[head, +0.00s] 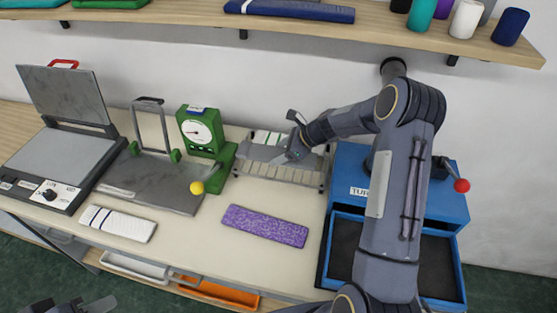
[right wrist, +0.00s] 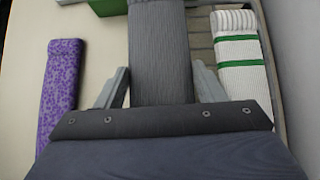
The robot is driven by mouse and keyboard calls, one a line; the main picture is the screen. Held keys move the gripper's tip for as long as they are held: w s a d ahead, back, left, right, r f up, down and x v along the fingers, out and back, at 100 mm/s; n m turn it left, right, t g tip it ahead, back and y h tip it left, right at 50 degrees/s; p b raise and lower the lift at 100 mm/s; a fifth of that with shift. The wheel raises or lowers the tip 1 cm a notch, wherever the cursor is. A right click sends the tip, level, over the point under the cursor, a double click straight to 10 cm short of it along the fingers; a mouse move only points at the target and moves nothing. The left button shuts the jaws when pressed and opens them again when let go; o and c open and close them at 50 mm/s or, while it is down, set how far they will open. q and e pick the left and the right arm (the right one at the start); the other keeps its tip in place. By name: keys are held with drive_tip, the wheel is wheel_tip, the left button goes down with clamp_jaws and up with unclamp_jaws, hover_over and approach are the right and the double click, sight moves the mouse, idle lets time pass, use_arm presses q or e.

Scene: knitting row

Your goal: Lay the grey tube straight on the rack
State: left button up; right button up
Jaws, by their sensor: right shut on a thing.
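The grey tube (head: 262,153) is over the left part of the slatted rack (head: 290,175). In the right wrist view the tube (right wrist: 158,40) runs lengthwise between my fingers. My right gripper (head: 286,156) is shut on it. I cannot tell whether the tube touches the slats. A white tube with green stripes (right wrist: 238,52) lies on the rack behind the grey one, roughly parallel to it and apart from it. My left gripper (head: 98,305) shows only partly at the bottom left edge, away from the rack; its opening is unclear.
A purple tube (head: 265,226) lies on the table in front of the rack. A green scale (head: 200,135) stands close left of the rack, and a blue machine (head: 345,180) close right. A striped white tube (head: 118,223) lies farther left. A shelf (head: 390,30) hangs above.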

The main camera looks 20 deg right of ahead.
drive_tip(key=shift+w+f+b, duration=0.35)
drive_tip(key=shift+w+f, duration=0.35)
drive_tip(key=shift+f, duration=0.25)
drive_tip(key=f, duration=0.1)
drive_tip(key=f+b, duration=0.2)
drive_tip(key=shift+w+f, duration=0.25)
drive_tip(key=shift+f, duration=0.1)
drive_tip(key=shift+r, duration=0.15)
drive_tip(key=o, duration=1)
